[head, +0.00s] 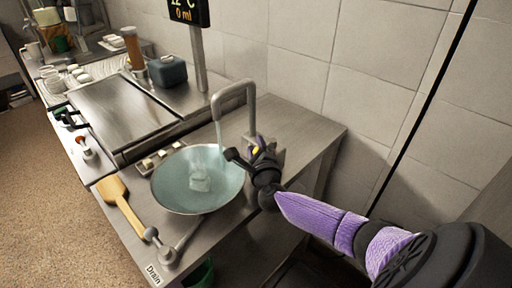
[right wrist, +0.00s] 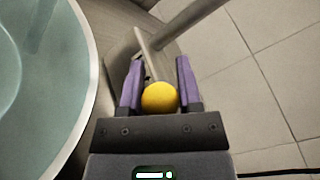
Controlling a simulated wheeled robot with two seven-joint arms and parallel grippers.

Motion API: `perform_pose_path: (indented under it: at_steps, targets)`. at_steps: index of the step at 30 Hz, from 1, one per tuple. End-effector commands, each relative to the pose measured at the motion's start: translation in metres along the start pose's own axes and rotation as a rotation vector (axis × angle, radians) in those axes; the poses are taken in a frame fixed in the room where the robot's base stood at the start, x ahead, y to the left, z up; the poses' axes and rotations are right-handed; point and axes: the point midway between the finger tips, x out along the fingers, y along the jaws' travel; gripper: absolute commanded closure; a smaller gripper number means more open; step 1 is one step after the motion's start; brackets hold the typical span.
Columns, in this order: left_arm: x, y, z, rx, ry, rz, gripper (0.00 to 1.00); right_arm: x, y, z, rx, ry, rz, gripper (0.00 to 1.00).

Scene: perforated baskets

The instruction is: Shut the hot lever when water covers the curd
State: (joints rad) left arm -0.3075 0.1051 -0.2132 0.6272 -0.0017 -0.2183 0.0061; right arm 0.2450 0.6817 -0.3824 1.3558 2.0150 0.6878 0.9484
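The curd (head: 200,181), a pale block, sits in the middle of the round basin (head: 163,203), surrounded by bluish water. I cannot tell for certain whether the water covers its top. A stream (head: 218,135) falls from the grey bent tap (head: 236,90) into the basin. My right gripper (head: 258,153) is beside the tap, at the basin's right rim. In the right wrist view the lever's yellow ball knob (right wrist: 160,98) lies between its purple fingers (right wrist: 158,80). The fingers are close to the knob on both sides; whether they grip it is unclear. My left gripper is out of view.
A drain lever (head: 153,236) stands at the counter's front, near the word Drain. A wooden paddle (head: 120,200) lies left of the basin. A display (head: 186,12) reads 0 ml on its lower line. The tiled wall is behind the tap.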

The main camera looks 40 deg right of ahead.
Motion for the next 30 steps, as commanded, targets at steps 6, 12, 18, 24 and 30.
perform_pose_path:
  at_steps: [6, 12, 18, 24, 30]
  targets:
    - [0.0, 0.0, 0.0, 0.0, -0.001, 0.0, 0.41, 0.0, 0.0, 0.0, 0.0, 0.0, 0.0, 1.0]
    - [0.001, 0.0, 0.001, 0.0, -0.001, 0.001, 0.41, -0.001, 0.001, -0.001, 0.0, -0.007, 0.005, 1.0]
    - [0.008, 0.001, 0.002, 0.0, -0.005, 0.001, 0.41, -0.004, 0.002, -0.003, -0.003, -0.061, 0.044, 1.0]
    - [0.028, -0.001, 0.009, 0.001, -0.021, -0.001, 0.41, -0.011, 0.003, -0.008, -0.006, -0.18, 0.126, 1.0]
    - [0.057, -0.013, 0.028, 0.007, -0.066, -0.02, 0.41, -0.017, 0.004, -0.012, -0.007, -0.302, 0.212, 1.0]
